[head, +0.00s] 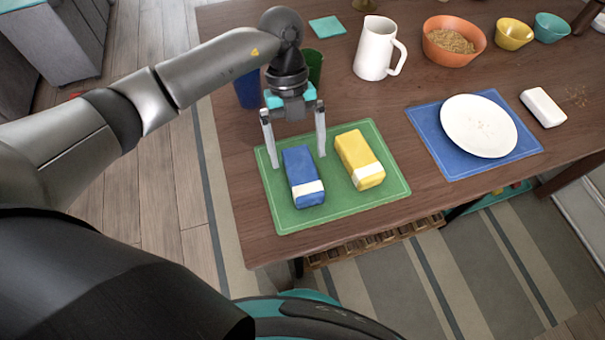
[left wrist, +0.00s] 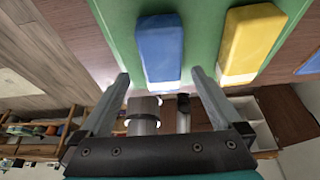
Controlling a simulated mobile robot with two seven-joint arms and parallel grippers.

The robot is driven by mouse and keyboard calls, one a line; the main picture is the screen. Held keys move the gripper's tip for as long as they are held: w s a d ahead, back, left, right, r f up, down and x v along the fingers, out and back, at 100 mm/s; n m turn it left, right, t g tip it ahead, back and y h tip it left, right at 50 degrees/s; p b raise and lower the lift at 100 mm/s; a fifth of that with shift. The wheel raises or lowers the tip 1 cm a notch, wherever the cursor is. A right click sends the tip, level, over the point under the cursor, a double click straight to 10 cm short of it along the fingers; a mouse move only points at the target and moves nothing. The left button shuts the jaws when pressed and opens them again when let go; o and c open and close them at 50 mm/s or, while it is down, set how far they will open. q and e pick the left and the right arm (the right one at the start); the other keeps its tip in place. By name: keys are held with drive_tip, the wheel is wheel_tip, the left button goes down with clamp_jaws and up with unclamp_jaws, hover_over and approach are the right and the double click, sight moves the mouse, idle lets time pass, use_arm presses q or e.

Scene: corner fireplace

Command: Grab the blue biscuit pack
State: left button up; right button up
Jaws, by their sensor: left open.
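The blue biscuit pack (head: 303,176) with a cream band at its near end lies on a green mat (head: 290,218) near the table's edge. A yellow pack (head: 359,158) lies just right of it on the same mat. My left gripper (head: 296,160) is open and empty, its fingers pointing down over the mat, one on each side of the blue pack's far end in the head view. In the left wrist view the blue pack (left wrist: 160,48) lies ahead between the fingertips (left wrist: 160,78), apart from both, with the yellow pack (left wrist: 250,40) to its right. My right gripper is not in view.
A blue cup (head: 248,90) and a green cup (head: 314,66) stand behind my left gripper. A white jug (head: 375,48), an orange bowl (head: 436,56) and a white plate (head: 478,125) on a blue mat (head: 440,157) are farther right. Bare table lies between the mats.

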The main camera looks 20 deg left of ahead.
sight(302, 170)
use_arm(q)
drive_tip(key=shift+s+d+f, duration=0.15)
drive_tip(key=shift+f, duration=0.25)
drive_tip(key=b+x, duration=0.1)
drive_tip(key=x, duration=0.3)
drive_tip(key=shift+s+d+f, duration=0.15)
drive_tip(key=shift+d+f, duration=0.05)
drive_tip(key=shift+f, duration=0.1)
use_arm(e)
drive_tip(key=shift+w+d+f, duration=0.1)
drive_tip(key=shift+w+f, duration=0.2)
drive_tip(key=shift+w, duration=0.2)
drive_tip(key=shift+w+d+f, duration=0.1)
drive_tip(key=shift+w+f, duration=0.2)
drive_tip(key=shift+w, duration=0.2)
use_arm(q)
drive_tip(key=shift+c, duration=1.4)
drive_tip(key=c, duration=1.2)
drive_tip(key=shift+r, duration=0.1)
